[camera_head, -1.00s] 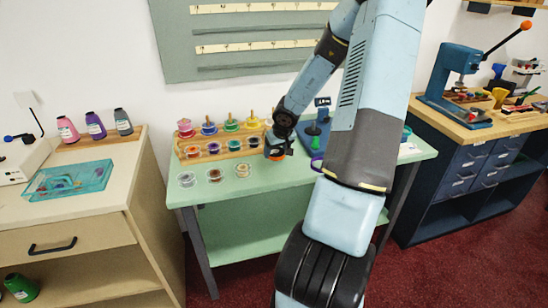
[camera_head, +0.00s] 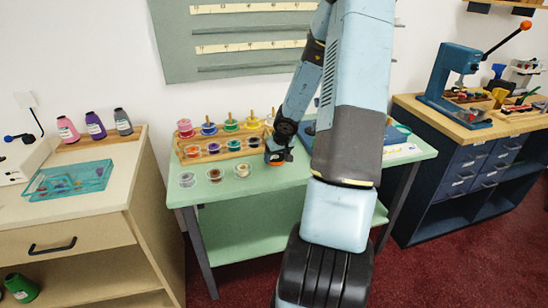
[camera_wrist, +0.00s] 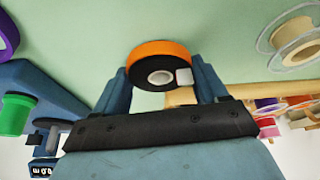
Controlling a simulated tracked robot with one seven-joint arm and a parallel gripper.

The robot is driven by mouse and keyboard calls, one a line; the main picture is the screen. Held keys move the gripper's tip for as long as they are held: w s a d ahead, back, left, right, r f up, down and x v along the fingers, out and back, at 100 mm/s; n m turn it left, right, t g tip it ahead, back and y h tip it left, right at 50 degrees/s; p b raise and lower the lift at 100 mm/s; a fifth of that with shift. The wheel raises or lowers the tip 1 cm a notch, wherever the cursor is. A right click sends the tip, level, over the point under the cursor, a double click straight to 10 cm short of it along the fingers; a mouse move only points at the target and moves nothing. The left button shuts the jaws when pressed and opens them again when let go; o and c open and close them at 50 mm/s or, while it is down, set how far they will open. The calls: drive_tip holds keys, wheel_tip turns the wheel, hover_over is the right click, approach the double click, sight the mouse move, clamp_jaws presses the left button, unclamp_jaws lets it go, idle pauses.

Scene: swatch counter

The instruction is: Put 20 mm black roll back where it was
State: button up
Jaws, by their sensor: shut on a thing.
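My gripper (camera_head: 277,153) is low over the green counter (camera_head: 330,180), beside the right end of the wooden spool rack. In the wrist view my gripper (camera_wrist: 163,82) has its two blue fingers on either side of a roll (camera_wrist: 150,88) and is shut on it. The roll has a black flat face, an orange outer edge, a pale core and a small white label. In the head view the roll (camera_head: 274,158) is small and partly covered by the fingers. I cannot tell whether it touches the counter. No size marking is readable on it.
The wooden rack (camera_head: 222,153) holds several coloured spools in two rows. Three clear spools, including a cream one (camera_head: 242,170), lie in front of it. A blue stand (camera_wrist: 42,88), a green cup (camera_wrist: 15,114) and a purple ring (camera_wrist: 6,35) are close by. The counter's front is clear.

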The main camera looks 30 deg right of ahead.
drive_tip(key=o, duration=1.1)
drive_tip(key=shift+o, duration=0.2)
drive_tip(key=shift+s+r, duration=0.1)
drive_tip(key=shift+r, duration=0.1)
